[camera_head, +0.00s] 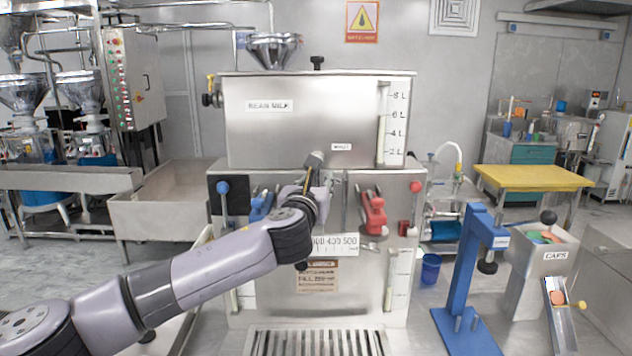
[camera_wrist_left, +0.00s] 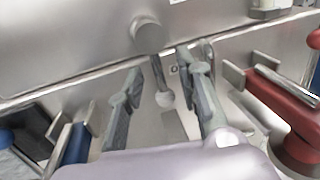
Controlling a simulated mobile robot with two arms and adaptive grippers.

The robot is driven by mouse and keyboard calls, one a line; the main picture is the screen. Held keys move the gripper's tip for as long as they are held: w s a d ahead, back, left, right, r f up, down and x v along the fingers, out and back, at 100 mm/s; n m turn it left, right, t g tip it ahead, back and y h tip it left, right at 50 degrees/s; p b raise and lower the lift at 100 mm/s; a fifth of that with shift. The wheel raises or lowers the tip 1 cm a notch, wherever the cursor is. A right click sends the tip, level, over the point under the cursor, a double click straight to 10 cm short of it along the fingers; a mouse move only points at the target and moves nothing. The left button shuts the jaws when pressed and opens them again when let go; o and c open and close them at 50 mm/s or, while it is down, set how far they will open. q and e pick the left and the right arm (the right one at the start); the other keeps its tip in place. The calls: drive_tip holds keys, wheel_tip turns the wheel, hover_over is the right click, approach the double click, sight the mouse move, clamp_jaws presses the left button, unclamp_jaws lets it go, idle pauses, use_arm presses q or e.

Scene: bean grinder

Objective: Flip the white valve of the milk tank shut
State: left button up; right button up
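The steel milk tank (camera_head: 300,128), labelled BEAN MILK, sits atop the machine. At its lower front a grey round valve body (camera_head: 315,160) sticks out; it also shows in the left wrist view (camera_wrist_left: 148,36). My left gripper (camera_head: 312,190) is in front of the tank's lower edge, just below the valve body. In the wrist view its two fingers (camera_wrist_left: 163,92) are apart, one on each side of the lever, with gaps visible. My right gripper is out of view.
A red valve (camera_head: 374,212) is close on the right, and a blue valve (camera_head: 261,205) on the left. A blue-knobbed lever (camera_head: 223,188) stands farther left. A blue press stand (camera_head: 466,270) and a caps bin (camera_head: 545,248) are at the right.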

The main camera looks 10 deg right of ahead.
use_arm(q)
drive_tip(key=shift+c, duration=0.6)
clamp_jaws()
idle(0.3)
